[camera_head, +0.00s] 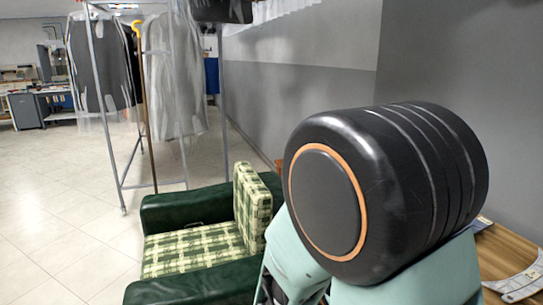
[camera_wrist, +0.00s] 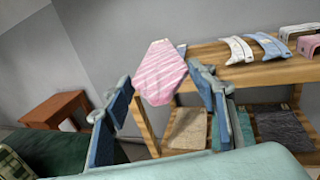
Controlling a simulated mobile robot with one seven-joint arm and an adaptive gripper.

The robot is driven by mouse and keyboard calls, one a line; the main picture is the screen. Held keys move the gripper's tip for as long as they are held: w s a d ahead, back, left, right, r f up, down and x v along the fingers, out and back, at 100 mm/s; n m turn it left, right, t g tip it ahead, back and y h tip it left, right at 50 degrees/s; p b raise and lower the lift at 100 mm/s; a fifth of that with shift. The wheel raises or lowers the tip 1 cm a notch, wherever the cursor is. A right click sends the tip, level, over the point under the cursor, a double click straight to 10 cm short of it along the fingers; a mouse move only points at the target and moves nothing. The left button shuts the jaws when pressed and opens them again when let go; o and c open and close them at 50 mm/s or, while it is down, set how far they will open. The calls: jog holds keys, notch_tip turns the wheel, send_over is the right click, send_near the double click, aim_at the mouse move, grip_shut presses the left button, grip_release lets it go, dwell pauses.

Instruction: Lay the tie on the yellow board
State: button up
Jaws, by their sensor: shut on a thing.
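The tie (camera_wrist: 160,72) shows in the wrist view as a pink piece with pale diagonal stripes. It sits between the two blue fingers of my gripper (camera_wrist: 158,80), which is shut on it. The tie is held up in front of the grey wall, and its far end overlaps the edge of a wooden shelf. In the head view my own arm blocks the middle right, and neither the gripper nor the tie shows there. I cannot make out a yellow board in either view.
The wooden shelf unit (camera_wrist: 270,73) carries white and pink items on top and folded cloths (camera_wrist: 188,130) below. A small reddish-brown table (camera_wrist: 55,109) stands left. The head view shows a green armchair (camera_head: 200,285), a clothes rack (camera_head: 108,150) and open floor at left.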

jog(key=w+a+f+n+t+y, duration=0.5)
jog(key=w+a+f+y, duration=0.1)
jog(key=a+f, duration=0.35)
notch_tip(320, 180, up, 20)
jog(key=d+m+g+h+p, duration=0.1)
jog(key=m+g+h+p, duration=0.3)
jog(key=p, duration=2.3)
jog(key=shift+r+h, duration=0.25)
jog(key=shift+h, duration=0.45)
jog(key=shift+s+d+f+m+g, duration=0.1)
jog(key=shift+f+m+g, duration=0.05)
jog(key=shift+m+g, duration=0.15)
